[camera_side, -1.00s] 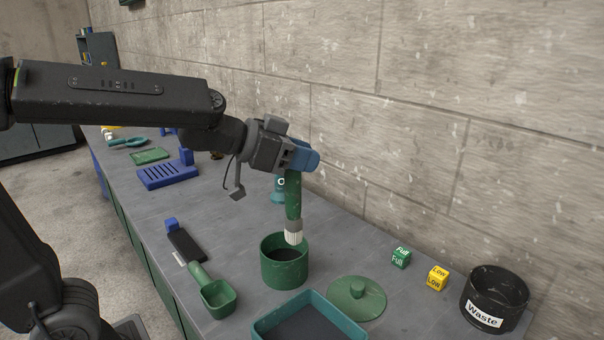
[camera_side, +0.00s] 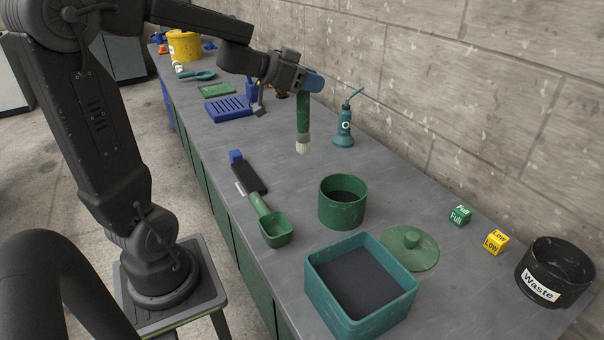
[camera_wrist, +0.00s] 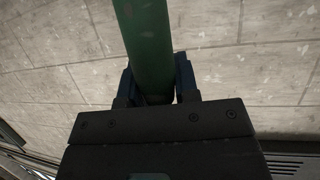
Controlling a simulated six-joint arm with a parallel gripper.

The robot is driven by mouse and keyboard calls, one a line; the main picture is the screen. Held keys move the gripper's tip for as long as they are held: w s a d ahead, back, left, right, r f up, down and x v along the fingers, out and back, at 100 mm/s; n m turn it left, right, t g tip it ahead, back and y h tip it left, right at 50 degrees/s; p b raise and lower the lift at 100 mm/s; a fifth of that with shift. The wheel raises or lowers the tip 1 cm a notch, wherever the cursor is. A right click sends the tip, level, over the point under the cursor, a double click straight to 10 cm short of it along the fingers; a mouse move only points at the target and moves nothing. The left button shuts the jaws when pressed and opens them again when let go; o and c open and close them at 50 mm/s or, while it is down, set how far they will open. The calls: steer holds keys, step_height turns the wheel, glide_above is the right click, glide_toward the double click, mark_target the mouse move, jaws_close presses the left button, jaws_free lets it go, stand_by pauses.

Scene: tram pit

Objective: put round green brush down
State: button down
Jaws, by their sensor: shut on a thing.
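The round green brush (camera_side: 303,118) hangs upright with its pale bristles down. My gripper (camera_side: 308,84) is shut on the upper end of its green handle. In the side view the bristles show above the grey bench top, apart from the things around them; the exact height is hard to tell. In the wrist view the green handle (camera_wrist: 148,45) runs up from between the blue fingers, with the wall behind it.
A green pot (camera_side: 342,210) with dark contents, a teal bottle (camera_side: 343,130), a green scoop (camera_side: 272,225), a black-bristled brush (camera_side: 248,178) and a blue slotted rack (camera_side: 229,110) stand around. A teal tray (camera_side: 335,300), lid (camera_side: 415,258) and waste bin (camera_side: 550,262) are nearer. Bare bench (camera_side: 285,165) lies between.

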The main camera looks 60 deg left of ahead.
steer(key=s+a+f+n+y, duration=0.1)
steer(key=s+a, duration=0.2)
steer(key=a, duration=0.4)
steer(key=s+a+n+y, duration=0.1)
steer(key=s+a, duration=0.2)
steer(key=a, duration=0.4)
steer(key=w+d+f, duration=0.6)
steer(key=w+f, duration=0.3)
steer(key=f, duration=0.2)
steer(key=shift+w+d, duration=0.25)
steer(key=shift+d, duration=0.05)
steer(key=shift+f, duration=0.1)
steer(key=c, duration=0.9)
jaws_free()
steer(key=shift+o, duration=0.2)
